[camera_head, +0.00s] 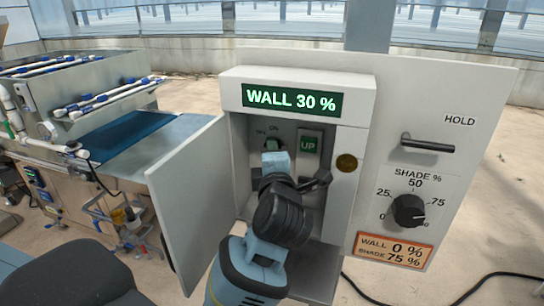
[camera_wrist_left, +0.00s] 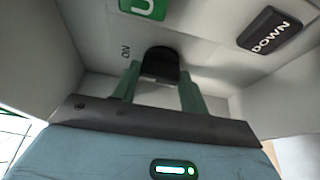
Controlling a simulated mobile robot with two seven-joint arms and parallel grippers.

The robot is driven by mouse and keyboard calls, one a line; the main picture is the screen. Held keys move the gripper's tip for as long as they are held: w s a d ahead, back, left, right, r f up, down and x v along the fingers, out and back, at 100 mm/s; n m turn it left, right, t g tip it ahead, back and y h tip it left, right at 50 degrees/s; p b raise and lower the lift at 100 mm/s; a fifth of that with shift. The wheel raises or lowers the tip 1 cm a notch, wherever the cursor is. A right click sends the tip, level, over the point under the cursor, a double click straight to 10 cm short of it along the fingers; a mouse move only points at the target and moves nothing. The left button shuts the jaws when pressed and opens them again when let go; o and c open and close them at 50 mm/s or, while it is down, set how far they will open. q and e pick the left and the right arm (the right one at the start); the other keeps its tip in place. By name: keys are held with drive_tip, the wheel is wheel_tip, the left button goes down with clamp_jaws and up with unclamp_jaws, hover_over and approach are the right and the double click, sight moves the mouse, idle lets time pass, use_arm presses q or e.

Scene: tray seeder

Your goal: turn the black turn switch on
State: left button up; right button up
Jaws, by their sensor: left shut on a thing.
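The black turn switch (camera_wrist_left: 160,63) sits on the back panel inside the open grey control box, with an "ON" label beside it. My left gripper (camera_wrist_left: 160,78) reaches into the box, and its two green fingers are shut on the switch, one on each side. In the head view my left gripper (camera_head: 272,149) covers most of the switch, so its exact angle is hard to tell. My right gripper is not in view.
The box door (camera_head: 190,205) stands open at the left. A green UP button (camera_head: 309,145) and black DOWN button (camera_wrist_left: 270,30) are near the switch. The display (camera_head: 292,100) reads "WALL 30 %". A shade dial (camera_head: 409,210) and HOLD handle (camera_head: 427,144) are at the right.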

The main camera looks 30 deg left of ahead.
use_arm(q)
drive_tip(key=shift+m, duration=0.3)
drive_tip(key=o, duration=1)
drive_tip(key=v, duration=0.7)
drive_tip(key=shift+s+d, duration=0.25)
drive_tip(key=shift+s, duration=0.05)
